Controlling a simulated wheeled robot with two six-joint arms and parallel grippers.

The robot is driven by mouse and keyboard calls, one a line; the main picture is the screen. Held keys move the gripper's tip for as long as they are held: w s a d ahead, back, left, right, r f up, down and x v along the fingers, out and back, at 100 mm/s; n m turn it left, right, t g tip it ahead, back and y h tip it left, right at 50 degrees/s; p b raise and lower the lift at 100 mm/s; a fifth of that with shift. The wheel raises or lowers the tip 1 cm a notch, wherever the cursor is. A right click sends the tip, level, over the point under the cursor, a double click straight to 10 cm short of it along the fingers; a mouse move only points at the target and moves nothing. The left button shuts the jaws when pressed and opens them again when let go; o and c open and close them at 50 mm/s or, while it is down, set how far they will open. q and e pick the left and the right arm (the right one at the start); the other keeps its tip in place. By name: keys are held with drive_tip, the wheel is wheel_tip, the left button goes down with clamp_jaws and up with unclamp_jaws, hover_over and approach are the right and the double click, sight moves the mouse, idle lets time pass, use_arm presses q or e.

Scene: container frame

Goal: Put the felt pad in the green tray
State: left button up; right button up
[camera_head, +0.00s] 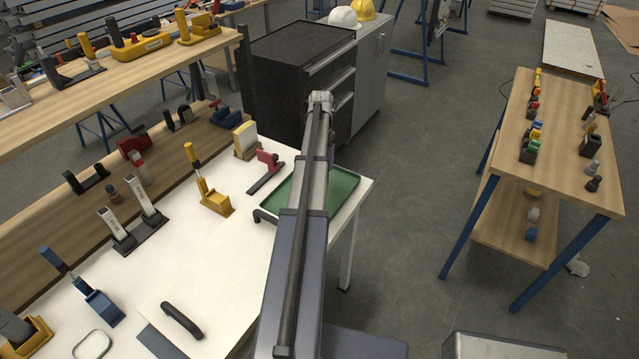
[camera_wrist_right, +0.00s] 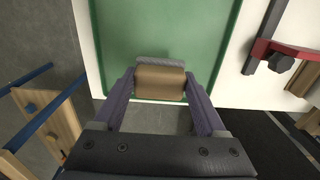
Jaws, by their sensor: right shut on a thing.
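The green tray (camera_head: 343,192) lies at the right end of the white table, partly hidden behind my right arm in the head view. In the right wrist view the green tray (camera_wrist_right: 112,30) fills the upper middle. My right gripper (camera_wrist_right: 160,76) is shut on the felt pad (camera_wrist_right: 160,84), a small brown block with a grey strip along its far side. The pad is in front of the tray's near edge and inner floor in that view; I cannot tell its height above the tray. The right gripper is hidden in the head view. My left gripper is not in view.
A red-handled clamp (camera_head: 267,165) lies just left of the tray. A yellow toggle clamp (camera_head: 210,195) and a black handle (camera_head: 182,320) are on the white table (camera_head: 215,265). A dark cabinet (camera_head: 290,70) stands behind. A wooden bench (camera_head: 560,150) is at right.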

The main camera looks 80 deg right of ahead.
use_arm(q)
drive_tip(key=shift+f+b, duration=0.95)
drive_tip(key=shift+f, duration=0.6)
use_arm(e)
drive_tip(key=shift+f, duration=1.6)
use_arm(q)
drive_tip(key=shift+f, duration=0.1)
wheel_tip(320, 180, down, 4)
drive_tip(key=b, duration=0.3)
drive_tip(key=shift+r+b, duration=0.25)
drive_tip(key=shift+b, duration=0.1)
use_arm(e)
wheel_tip(320, 180, down, 4)
drive_tip(key=shift+r, duration=0.15)
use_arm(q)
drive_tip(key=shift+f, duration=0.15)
use_arm(e)
drive_tip(key=o, duration=1.3)
use_arm(q)
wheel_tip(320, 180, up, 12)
drive_tip(key=p, duration=1.2)
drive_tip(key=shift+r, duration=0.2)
use_arm(e)
wheel_tip(320, 180, up, 12)
drive_tip(key=shift+r, duration=0.1)
